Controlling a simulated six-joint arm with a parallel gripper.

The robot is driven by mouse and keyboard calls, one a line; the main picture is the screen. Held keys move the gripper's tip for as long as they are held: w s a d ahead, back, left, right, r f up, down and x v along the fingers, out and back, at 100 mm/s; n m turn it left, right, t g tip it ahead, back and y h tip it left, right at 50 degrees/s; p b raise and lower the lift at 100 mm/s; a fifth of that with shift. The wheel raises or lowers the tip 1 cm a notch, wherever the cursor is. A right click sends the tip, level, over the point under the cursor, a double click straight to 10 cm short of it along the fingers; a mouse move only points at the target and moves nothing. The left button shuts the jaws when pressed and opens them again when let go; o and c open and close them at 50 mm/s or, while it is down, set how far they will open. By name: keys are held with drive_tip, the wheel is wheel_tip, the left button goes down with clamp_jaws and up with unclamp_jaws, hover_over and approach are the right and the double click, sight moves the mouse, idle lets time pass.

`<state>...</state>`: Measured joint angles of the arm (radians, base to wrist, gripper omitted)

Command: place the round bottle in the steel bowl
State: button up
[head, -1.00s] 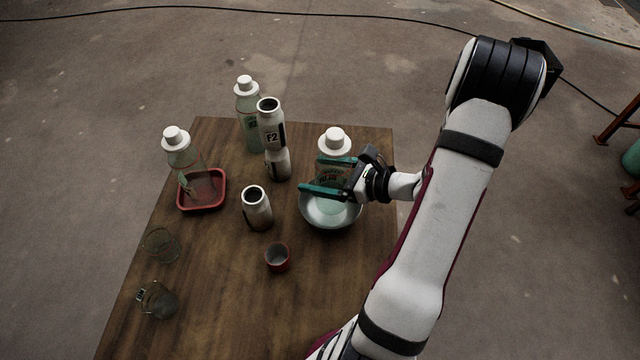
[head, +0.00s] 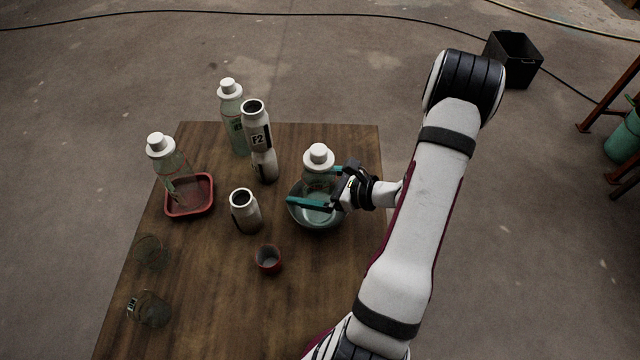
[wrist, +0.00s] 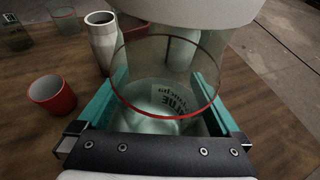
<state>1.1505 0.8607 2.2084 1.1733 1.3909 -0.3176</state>
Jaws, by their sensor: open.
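The round bottle (head: 318,180) is clear with a wide white cap and pale contents. It stands about upright inside the steel bowl (head: 316,222). The fingers also flank the bottle in the wrist view. The bottle's base contact is hard to see through the glass and bowl.
Left of the bowl stand a grey flask (head: 245,212), a red cup (head: 268,259) and a tall F2 flask (head: 258,140). Two more white-capped bottles stand behind, one (head: 165,160) at a red tray (head: 190,212). Glass beakers (head: 150,310) are at front left. The table's right edge is close.

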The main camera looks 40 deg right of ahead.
drive_tip(key=v, duration=1.1)
drive_tip(key=shift+s+d, duration=0.2)
drive_tip(key=shift+s, duration=0.15)
drive_tip(key=shift+r, duration=0.1)
